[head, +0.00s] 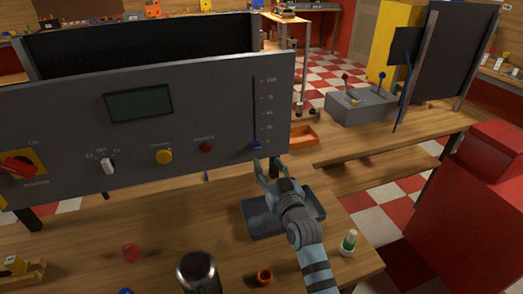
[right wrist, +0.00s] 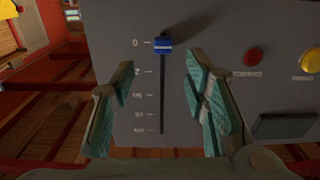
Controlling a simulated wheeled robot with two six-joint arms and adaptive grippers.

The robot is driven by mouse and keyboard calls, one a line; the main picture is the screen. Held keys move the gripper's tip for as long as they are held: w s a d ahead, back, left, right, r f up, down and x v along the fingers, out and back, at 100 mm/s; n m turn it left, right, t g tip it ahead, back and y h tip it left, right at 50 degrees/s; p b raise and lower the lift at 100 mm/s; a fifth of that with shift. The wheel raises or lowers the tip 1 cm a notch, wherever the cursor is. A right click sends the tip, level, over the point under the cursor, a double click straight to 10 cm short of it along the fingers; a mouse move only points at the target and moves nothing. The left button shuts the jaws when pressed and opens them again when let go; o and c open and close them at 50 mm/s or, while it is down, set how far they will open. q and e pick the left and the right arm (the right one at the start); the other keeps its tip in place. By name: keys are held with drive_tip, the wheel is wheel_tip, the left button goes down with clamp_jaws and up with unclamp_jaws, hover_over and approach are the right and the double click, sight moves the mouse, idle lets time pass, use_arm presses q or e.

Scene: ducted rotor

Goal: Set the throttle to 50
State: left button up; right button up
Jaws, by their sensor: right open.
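The grey control panel (head: 60,120) stands across the table, and its throttle is a vertical slot with a printed scale near the right edge. The blue throttle knob (head: 256,145) sits at the bottom of the slot, level with the 0 mark. In the right wrist view the picture is turned, and the blue knob (right wrist: 163,46) is at the top of the slot beside the 0. My right gripper (head: 266,163) is open just below the knob. In the right wrist view its fingers (right wrist: 160,62) are spread either side of the slot, with nothing between them gripped. My left gripper is not in view.
The panel also carries a dark display (head: 139,104), a yellow button (head: 163,156), a red button (head: 206,148), a white switch (head: 108,166) and a red rotary handle (head: 18,167). A dark grey tray (head: 262,222) lies under my right gripper. A bottle (head: 348,243) stands nearby.

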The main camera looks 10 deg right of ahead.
sight(257, 149)
drive_tip(key=w, duration=0.3)
drive_tip(key=w+b, duration=0.1)
drive_tip(key=w, duration=0.2)
drive_tip(key=w+a, duration=0.1)
drive_tip(key=w, duration=0.2)
drive_tip(key=shift+f, duration=0.25)
clamp_jaws()
